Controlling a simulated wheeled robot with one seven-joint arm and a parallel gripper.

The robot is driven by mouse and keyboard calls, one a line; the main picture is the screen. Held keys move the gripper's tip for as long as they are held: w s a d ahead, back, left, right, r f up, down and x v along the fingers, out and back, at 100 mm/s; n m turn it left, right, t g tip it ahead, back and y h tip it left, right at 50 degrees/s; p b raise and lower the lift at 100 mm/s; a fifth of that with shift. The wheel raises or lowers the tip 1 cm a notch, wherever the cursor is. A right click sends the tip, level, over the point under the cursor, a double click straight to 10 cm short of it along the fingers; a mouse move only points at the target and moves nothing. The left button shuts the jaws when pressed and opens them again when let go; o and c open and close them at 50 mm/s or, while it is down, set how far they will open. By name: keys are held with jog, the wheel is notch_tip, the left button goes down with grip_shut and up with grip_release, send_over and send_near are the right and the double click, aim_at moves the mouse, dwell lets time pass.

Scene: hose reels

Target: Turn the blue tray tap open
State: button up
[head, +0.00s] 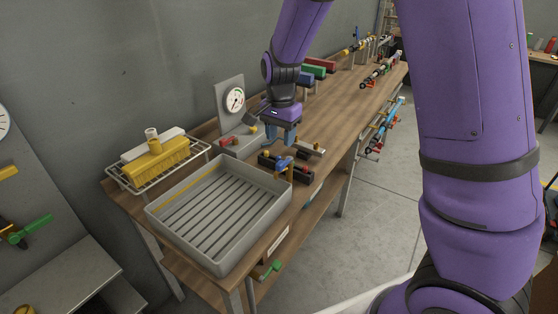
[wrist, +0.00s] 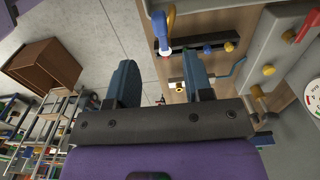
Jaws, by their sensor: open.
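The blue tap (head: 284,163) sits at the right rim of the grey slatted tray (head: 165,220), by a dark bar. In the wrist view a blue tap handle (wrist: 161,30) shows beyond my fingertips, beside a yellow handle. My gripper (head: 279,137) points down above the bench, close to the tap on its far side. Its two blue fingers are apart in the wrist view (wrist: 158,70), with nothing held between them. The handle looks apart from the fingers. The tap's lower body is partly hidden.
A gauge (head: 235,100) on a grey panel stands behind the tray, with a red lever (head: 228,142) near it. A wire rack with a yellow brush (head: 155,160) is at the left. Several hose fittings lie along the bench's far end.

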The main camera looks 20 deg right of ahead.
aim_at(280, 162)
notch_tip(280, 162, down, 9)
jog(key=shift+r, duration=0.1)
dwell(0.3)
grip_shut()
